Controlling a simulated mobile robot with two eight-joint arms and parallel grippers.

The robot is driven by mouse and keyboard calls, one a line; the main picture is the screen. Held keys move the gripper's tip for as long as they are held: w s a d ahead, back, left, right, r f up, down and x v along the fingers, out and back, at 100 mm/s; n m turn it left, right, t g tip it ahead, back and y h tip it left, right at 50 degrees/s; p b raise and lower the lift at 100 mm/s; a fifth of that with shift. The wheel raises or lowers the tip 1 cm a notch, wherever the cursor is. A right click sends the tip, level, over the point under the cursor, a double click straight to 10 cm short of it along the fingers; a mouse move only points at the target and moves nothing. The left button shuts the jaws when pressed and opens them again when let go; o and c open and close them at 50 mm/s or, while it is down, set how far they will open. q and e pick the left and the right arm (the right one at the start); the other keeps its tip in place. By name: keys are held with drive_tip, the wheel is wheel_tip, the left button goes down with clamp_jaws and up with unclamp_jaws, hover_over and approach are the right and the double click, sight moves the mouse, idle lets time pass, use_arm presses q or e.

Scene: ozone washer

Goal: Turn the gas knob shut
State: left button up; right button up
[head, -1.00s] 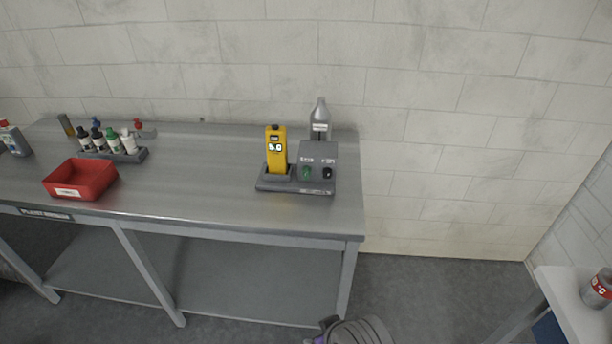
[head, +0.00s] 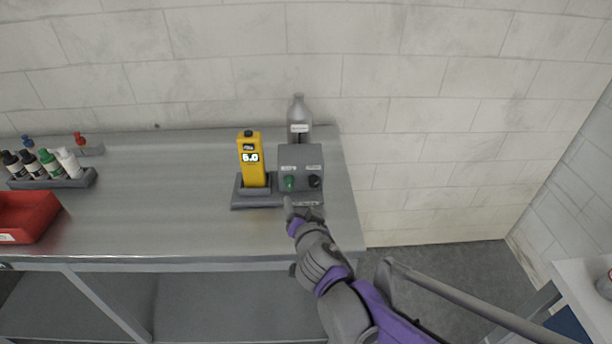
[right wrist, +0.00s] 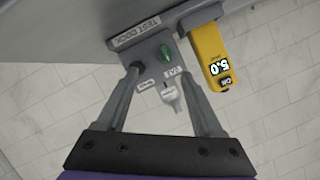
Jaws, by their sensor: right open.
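The grey test dock (head: 283,162) stands near the right end of the metal bench. Its face carries a green knob (head: 289,182) and a black knob (head: 314,181). My right gripper (head: 303,210) is open just in front of the dock, below the knobs. In the right wrist view, the green knob (right wrist: 166,52) shows between my two fingers, with no clear contact. My left gripper is out of view.
A yellow meter (head: 251,163) reading 5.0 stands upright in the dock's left part. A grey bottle (head: 299,118) stands behind the dock. A red bin (head: 28,222) and a rack of small bottles (head: 60,182) sit at left. The bench between is clear.

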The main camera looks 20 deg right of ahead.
sight(291, 186)
drive_tip(key=x, duration=0.4)
drive_tip(key=r+b+x, duration=0.1)
drive_tip(key=x, duration=0.6)
drive_tip(key=shift+w+a, duration=0.2)
drive_tip(key=shift+w, duration=0.5)
drive_tip(key=shift+c, duration=0.2)
clamp_jaws()
